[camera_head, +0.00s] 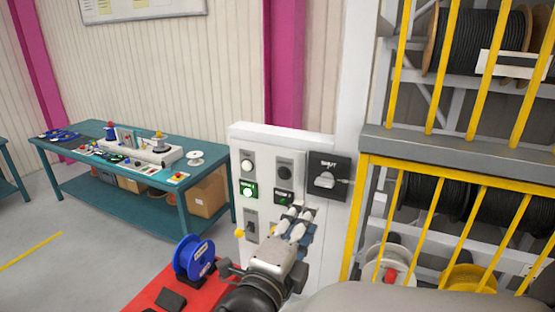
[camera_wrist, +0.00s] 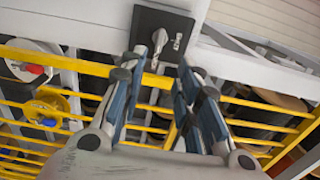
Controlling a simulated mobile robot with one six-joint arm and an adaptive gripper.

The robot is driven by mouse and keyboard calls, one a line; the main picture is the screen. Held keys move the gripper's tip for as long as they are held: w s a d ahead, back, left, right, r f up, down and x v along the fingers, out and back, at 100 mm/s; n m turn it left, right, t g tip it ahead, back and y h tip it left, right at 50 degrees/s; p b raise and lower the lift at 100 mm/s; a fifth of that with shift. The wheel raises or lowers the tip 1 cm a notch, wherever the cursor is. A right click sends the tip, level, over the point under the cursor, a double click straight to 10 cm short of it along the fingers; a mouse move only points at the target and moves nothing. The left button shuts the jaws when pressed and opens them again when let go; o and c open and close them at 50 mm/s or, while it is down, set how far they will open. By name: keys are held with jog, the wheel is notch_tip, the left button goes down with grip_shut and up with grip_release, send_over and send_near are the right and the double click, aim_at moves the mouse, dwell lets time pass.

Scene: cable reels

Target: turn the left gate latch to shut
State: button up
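The gate latch (camera_head: 325,180) is a grey knob with a short lever on a square black plate. The plate is on the white post just left of the yellow-barred gate. "SHUT" is written above the knob, and the lever points right in the head view. The latch also shows at the top of the wrist view (camera_wrist: 157,48), its lever pointing down between my fingers. My gripper (camera_head: 298,212) is below and left of the latch in the head view. In the wrist view its fingers (camera_wrist: 165,66) are apart, with nothing held; contact with the lever cannot be told.
A white control panel (camera_head: 266,145) with lamps and switches stands left of the latch. Cable reels sit behind the yellow bars (camera_head: 398,215). A grey shelf beam (camera_head: 450,148) crosses above the lower bars. A blue reel (camera_head: 194,257) stands on a red surface. A teal workbench (camera_head: 130,193) is farther left.

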aim_at(323, 185)
jog(key=x, duration=1.3)
jog(key=shift+d+p, duration=0.1)
jog(key=shift+p, duration=0.2)
jog(key=shift+c, duration=0.4)
grip_shut()
